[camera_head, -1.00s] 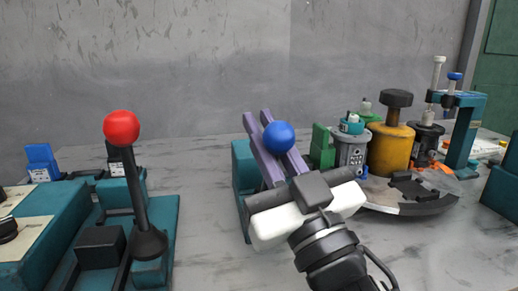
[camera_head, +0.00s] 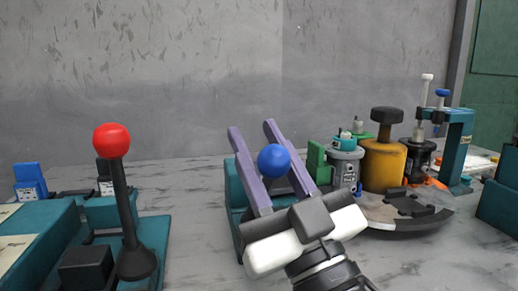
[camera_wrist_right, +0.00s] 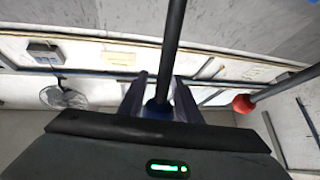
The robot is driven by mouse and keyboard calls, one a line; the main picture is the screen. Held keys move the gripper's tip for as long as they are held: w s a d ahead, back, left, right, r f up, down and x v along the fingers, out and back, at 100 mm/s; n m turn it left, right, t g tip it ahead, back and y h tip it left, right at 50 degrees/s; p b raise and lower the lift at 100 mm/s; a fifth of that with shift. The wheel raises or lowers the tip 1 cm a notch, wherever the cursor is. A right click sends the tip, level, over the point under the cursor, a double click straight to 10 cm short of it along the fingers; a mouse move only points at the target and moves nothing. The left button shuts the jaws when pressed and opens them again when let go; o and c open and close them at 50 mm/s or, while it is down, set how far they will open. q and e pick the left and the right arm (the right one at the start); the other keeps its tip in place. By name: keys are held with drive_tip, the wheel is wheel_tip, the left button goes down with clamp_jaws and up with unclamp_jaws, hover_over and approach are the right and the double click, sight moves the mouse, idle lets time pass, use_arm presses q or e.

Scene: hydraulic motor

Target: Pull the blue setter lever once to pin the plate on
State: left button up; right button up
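My left gripper is out of view.
A red-knobbed lever (camera_head: 112,141) stands on a teal base at the left. A yellow cylinder (camera_head: 383,165), a grey motor part (camera_head: 346,168) and a teal press frame (camera_head: 456,145) stand at the right. Bare table (camera_head: 195,215) lies between the two levers.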

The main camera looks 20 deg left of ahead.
drive_tip(key=shift+w+f, duration=0.1)
drive_tip(key=shift+f, duration=0.1)
drive_tip(key=shift+s+d+f, duration=0.15)
drive_tip(key=shift+s+d, duration=0.05)
use_arm(q)
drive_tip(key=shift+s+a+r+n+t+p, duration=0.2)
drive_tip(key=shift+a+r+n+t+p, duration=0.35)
drive_tip(key=shift+p, duration=0.8)
use_arm(e)
drive_tip(key=s+d, duration=0.8)
drive_tip(key=d, duration=0.1)
drive_tip(key=shift+s+d+f, duration=0.15)
drive_tip(key=shift+s, duration=0.05)
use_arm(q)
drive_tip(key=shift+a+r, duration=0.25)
